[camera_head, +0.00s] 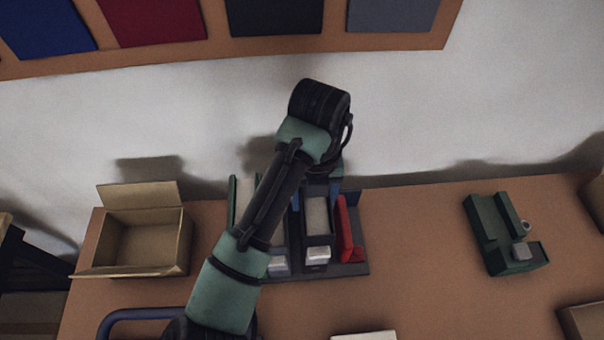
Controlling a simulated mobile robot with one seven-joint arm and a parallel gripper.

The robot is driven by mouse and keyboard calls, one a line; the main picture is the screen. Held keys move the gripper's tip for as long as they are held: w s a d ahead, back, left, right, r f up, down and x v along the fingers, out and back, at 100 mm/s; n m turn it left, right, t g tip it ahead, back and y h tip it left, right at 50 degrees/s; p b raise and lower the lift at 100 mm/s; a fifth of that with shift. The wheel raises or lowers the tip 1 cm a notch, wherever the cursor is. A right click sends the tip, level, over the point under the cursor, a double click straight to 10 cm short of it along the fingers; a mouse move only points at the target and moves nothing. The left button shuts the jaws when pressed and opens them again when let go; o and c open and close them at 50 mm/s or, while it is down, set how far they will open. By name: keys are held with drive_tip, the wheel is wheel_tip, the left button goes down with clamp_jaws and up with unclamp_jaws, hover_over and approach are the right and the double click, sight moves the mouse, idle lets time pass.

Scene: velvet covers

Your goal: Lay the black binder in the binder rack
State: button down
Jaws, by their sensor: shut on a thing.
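A black binder (318,238) with pale pages and a light front label is upright in line with a rack slot. A red binder (348,232) is to its right; a green one (233,205) is at the rack's left. My gripper (334,174) is at the far end of the black binder, shut on it. Its fingertips are mostly hidden by my wrist, and I cannot tell whether the binder touches the rack floor. My forearm covers the rack's left-middle part.
An open cardboard box (140,245) stands at the left. A green device (505,240) stands at the right. A blue curved object (150,314) and a pale block (364,336) are at the near edge. The table between rack and green device is clear. A wall is behind.

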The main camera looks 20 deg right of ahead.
drive_tip(key=shift+s+f+b, duration=0.15)
drive_tip(key=shift+f+b, duration=0.4)
drive_tip(key=shift+f, duration=0.15)
drive_tip(key=shift+f+b, duration=2.65)
drive_tip(key=shift+f, duration=0.8)
unclamp_jaws()
wheel_tip(320, 180, up, 13)
drive_tip(key=shift+p, duration=0.55)
